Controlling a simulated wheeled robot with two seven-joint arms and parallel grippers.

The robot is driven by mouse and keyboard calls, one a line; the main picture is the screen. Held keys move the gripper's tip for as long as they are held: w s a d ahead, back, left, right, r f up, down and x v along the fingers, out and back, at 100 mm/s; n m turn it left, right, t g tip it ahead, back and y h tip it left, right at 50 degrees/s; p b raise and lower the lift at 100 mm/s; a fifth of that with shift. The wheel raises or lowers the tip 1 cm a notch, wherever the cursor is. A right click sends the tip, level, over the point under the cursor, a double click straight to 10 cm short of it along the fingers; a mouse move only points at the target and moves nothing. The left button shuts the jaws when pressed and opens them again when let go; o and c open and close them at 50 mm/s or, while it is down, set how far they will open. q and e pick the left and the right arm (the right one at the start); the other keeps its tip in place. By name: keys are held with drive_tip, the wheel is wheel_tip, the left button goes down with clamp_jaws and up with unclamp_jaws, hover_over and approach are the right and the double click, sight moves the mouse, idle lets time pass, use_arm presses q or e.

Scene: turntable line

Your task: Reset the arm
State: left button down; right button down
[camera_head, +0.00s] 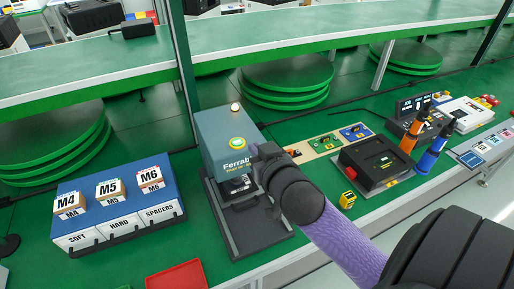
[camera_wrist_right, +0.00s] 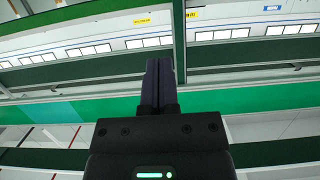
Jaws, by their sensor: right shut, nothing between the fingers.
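My right arm reaches in from the lower right with a purple forearm and a black wrist. My right gripper (camera_head: 264,153) shows in front of the blue-grey Ferrab machine (camera_head: 212,130) and partly covers its label. I cannot tell whether it touches the machine. In the right wrist view the two dark fingers (camera_wrist_right: 159,66) are pressed together with nothing between them. Behind them that view shows the hall's lit panels and a green band, with no workpiece. My left gripper is in neither view.
A blue rack (camera_head: 121,178) with M4, M5 and M6 boxes stands at left. A red tray (camera_head: 177,275) lies at the front edge. A black case (camera_head: 374,162) and orange and blue tools stand at right. A green shelf (camera_head: 300,40) crosses behind.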

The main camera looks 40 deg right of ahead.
drive_tip(key=s+a+f+n+g+y, duration=0.2)
drive_tip(key=s+a+f+g, duration=0.45)
drive_tip(key=s, duration=0.25)
drive_tip(key=s+a+f+n+g+y, duration=0.25)
drive_tip(key=s+a+f+g, duration=0.35)
drive_tip(key=s+f, duration=0.3)
drive_tip(key=s+d+f+h+b, duration=0.1)
drive_tip(key=s+f+b, duration=0.2)
drive_tip(key=f, duration=1.6)
drive_tip(key=s+d+f+g+b, duration=0.2)
drive_tip(key=s+d+f, duration=0.1)
drive_tip(key=s+f, duration=1)
drive_tip(key=shift+s+n+b, duration=0.2)
drive_tip(key=shift+n+b, duration=0.1)
drive_tip(key=shift+n, duration=0.05)
